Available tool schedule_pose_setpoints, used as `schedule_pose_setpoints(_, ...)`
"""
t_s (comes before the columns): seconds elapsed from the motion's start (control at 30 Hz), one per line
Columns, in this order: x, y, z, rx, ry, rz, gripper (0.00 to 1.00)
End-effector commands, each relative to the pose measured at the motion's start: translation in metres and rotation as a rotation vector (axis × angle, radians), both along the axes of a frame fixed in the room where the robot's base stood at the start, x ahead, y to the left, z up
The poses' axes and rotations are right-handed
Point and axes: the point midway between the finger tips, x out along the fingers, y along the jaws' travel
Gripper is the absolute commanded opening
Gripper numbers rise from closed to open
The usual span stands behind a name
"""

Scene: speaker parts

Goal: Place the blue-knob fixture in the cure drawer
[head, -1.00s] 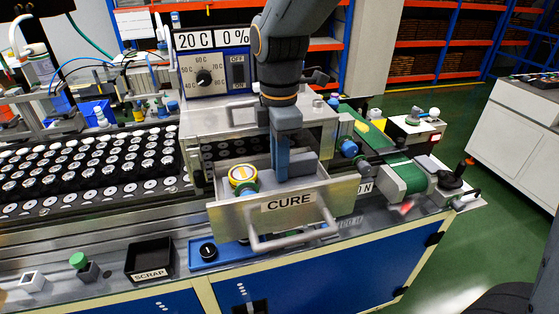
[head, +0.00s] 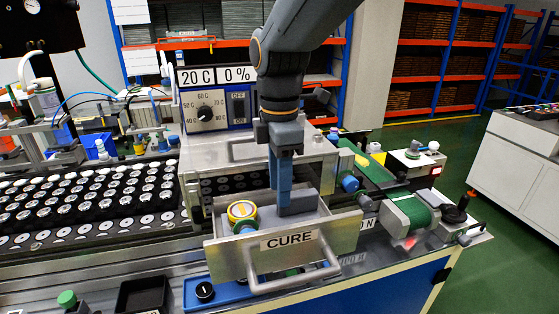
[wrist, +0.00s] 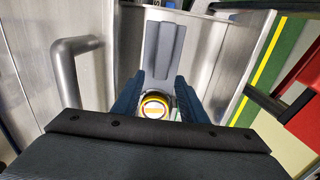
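The cure drawer (head: 237,262) is pulled open, its front marked CURE. A round fixture (head: 242,211) with a yellow-and-white top stands inside, toward the left end. My gripper (head: 283,198) points down into the drawer, right of the fixture in the head view. In the wrist view my fingers (wrist: 160,95) are apart, with the fixture's yellow-ringed top (wrist: 155,106) seen between them. I see no clear contact. A blue-grey block (head: 298,205) sits beside the fingers at the drawer's right side.
The drawer's bar handle (head: 295,280) sticks out in front. The oven's control box (head: 213,100) stands behind the drawer. A green conveyor (head: 408,214) lies to the right and a black tray of parts (head: 85,208) to the left. A black scrap bin (head: 143,295) is at the front left.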

Motion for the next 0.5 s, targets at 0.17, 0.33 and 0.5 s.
schedule_pose_setpoints(0.17,0.001,0.0,0.037,0.002,-0.006,0.0,0.39)
schedule_pose_setpoints(0.33,0.001,0.0,0.065,0.002,-0.004,0.0,0.39)
schedule_pose_setpoints(0.5,0.001,0.0,0.08,0.0,-0.001,0.0,0.39)
